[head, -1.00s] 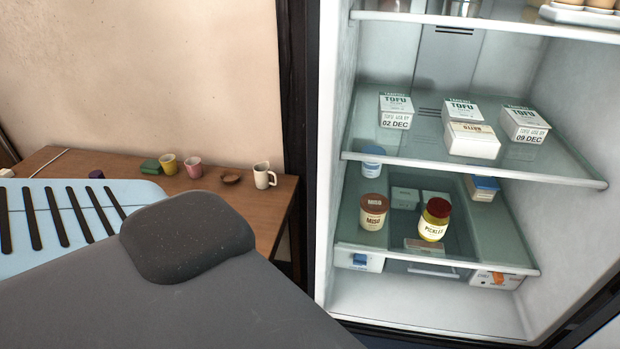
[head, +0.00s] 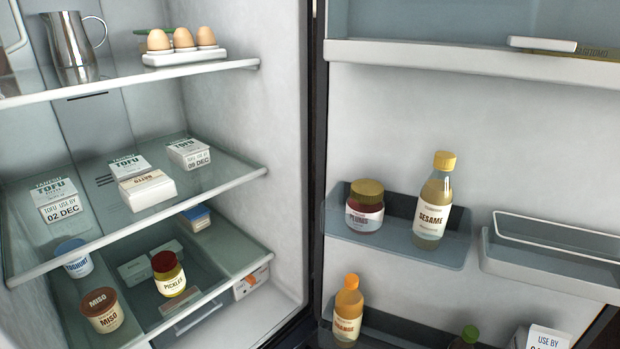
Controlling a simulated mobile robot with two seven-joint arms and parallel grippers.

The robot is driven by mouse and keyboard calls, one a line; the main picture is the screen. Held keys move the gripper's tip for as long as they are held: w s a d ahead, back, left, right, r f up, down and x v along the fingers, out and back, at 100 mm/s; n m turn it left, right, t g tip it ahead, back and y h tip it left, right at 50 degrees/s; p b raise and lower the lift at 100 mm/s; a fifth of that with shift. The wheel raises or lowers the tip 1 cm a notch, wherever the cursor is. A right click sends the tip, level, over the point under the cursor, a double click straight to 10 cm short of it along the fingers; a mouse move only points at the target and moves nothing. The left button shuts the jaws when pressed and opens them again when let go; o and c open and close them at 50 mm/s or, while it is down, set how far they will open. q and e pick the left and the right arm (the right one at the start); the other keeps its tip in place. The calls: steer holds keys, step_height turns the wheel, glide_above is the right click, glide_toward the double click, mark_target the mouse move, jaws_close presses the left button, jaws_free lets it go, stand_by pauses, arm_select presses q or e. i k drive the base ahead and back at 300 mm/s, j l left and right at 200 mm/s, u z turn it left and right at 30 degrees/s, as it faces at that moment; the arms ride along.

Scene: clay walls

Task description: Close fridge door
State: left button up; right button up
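The fridge stands open. Its lit interior (head: 225,100) fills the left half of the head view, with glass shelves inside. The fridge door (head: 400,125) is swung open on the right, its inner side facing me, and the hinge edge runs down near the middle of the picture. Door bins hold a plums jar (head: 365,207), a sesame bottle (head: 434,202) and an orange bottle (head: 348,312). The door's free edge is out of the picture. Neither of my grippers is in view.
Tofu packs (head: 57,200), a white carton (head: 147,190), a metal jug (head: 72,45) and an egg tray (head: 185,56) stand on the shelves. Miso (head: 102,310) and pickle jars (head: 168,275) stand lower. A grey bin (head: 550,258) juts from the door at right.

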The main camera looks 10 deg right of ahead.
mark_target(537, 137)
steer(key=k+l+u, duration=0.1)
steer(key=k+l, duration=0.25)
steer(key=l, duration=0.15)
steer(key=k+l+u, duration=0.2)
steer(key=l, duration=0.2)
steer(key=k+l+u, duration=0.15)
steer(key=l, duration=0.25)
steer(key=k+l+u, duration=0.2)
steer(key=l, duration=0.25)
steer(key=l+u, duration=0.25)
steer(key=l, duration=0.2)
steer(key=k+l+u, duration=0.2)
steer(key=l, duration=0.2)
steer(key=k+l+u, duration=0.2)
steer(key=l, duration=0.2)
steer(key=l+u, duration=0.2)
steer(key=l, duration=0.25)
steer(key=k+l+u, duration=0.25)
steer(key=l, duration=0.2)
steer(key=l+u, duration=0.4)
steer(key=l, duration=1.25)
steer(key=k, duration=0.05)
